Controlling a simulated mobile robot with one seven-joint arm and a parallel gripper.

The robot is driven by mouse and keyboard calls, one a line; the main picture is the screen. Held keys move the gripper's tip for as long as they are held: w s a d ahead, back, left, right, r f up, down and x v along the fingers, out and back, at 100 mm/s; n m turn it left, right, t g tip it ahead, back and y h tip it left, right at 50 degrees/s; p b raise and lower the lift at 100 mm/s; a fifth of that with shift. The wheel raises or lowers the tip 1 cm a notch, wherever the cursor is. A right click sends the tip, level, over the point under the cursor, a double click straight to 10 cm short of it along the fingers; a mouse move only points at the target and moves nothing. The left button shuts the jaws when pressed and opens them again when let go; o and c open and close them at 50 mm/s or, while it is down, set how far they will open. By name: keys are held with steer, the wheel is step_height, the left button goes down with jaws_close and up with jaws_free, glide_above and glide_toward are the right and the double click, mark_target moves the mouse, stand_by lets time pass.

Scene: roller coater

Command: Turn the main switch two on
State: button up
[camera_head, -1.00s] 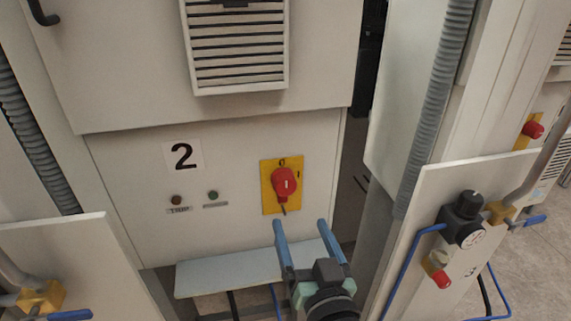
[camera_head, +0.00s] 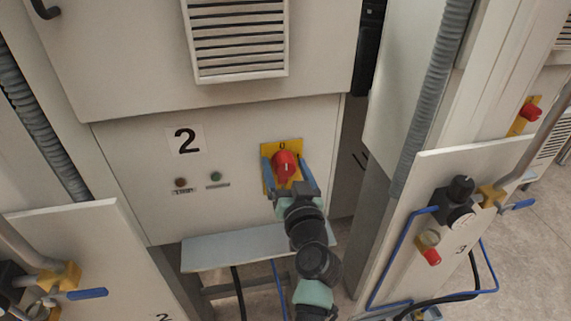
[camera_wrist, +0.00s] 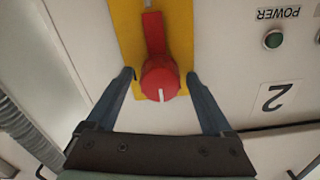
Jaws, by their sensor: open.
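The main switch two is a red rotary knob (camera_head: 285,166) on a yellow plate (camera_head: 282,146) on the panel marked 2. A 0 shows at the top of the plate. In the wrist view the panel appears upside down, and the red knob (camera_wrist: 160,80) has its white mark at the picture's bottom and its narrow bar at the top. My gripper (camera_head: 287,164) is open, with one blue finger on each side of the knob. In the wrist view my gripper (camera_wrist: 159,75) has a gap on both sides of the knob. Part of the plate is hidden by my gripper.
A dark indicator and a green indicator (camera_head: 215,176) sit left of the switch, below the label 2 (camera_head: 186,139). A grey shelf (camera_head: 235,249) juts out below. A vented grille (camera_head: 238,40) is above. A panel with valves (camera_head: 455,220) stands at right.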

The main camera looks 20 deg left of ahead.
steer(key=shift+w+a, duration=0.1)
jaws_close()
stand_by(0.5)
